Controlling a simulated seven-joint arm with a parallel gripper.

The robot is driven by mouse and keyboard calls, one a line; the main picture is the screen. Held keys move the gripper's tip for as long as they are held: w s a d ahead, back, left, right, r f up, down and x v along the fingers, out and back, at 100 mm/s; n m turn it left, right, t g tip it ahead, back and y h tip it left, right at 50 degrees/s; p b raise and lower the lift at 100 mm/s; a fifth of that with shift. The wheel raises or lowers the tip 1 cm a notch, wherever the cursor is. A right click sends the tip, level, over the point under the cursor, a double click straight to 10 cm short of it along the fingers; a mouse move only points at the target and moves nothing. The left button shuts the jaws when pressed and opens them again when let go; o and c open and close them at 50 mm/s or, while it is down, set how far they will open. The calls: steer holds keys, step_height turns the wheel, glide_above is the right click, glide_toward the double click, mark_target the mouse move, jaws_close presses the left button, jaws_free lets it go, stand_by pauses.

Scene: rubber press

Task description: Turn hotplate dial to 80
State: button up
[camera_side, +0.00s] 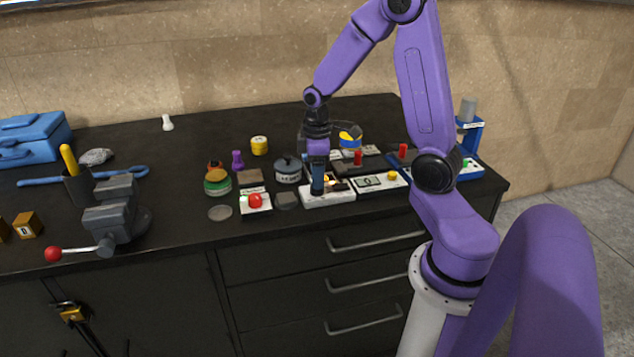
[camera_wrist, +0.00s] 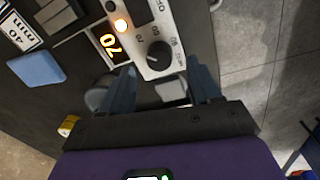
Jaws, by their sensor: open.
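The hotplate's white control panel (camera_side: 328,196) lies near the front edge of the black bench. In the wrist view the panel (camera_wrist: 181,25) carries a round black dial (camera_wrist: 159,55) with printed numbers around it. A lit orange button or lamp (camera_wrist: 121,25) and a display (camera_wrist: 108,44) with orange digits, apparently 70, are beside the dial. My gripper (camera_side: 319,187) points down over the panel. In the wrist view my gripper (camera_wrist: 160,67) is open, with one finger on each side of the dial. I cannot tell whether the fingers touch it. The dial is hidden in the side view.
A red button box (camera_side: 256,202) stands left of the panel, and a white display unit (camera_side: 379,182) stands right. Several small jars and blocks are close behind. A grey vise (camera_side: 115,215) and blue toolbox (camera_side: 32,140) are further left. The bench's back middle is fairly clear.

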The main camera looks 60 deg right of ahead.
steer(key=shift+d+f, duration=0.1)
steer(key=shift+f, duration=1.7)
steer(key=c, duration=1)
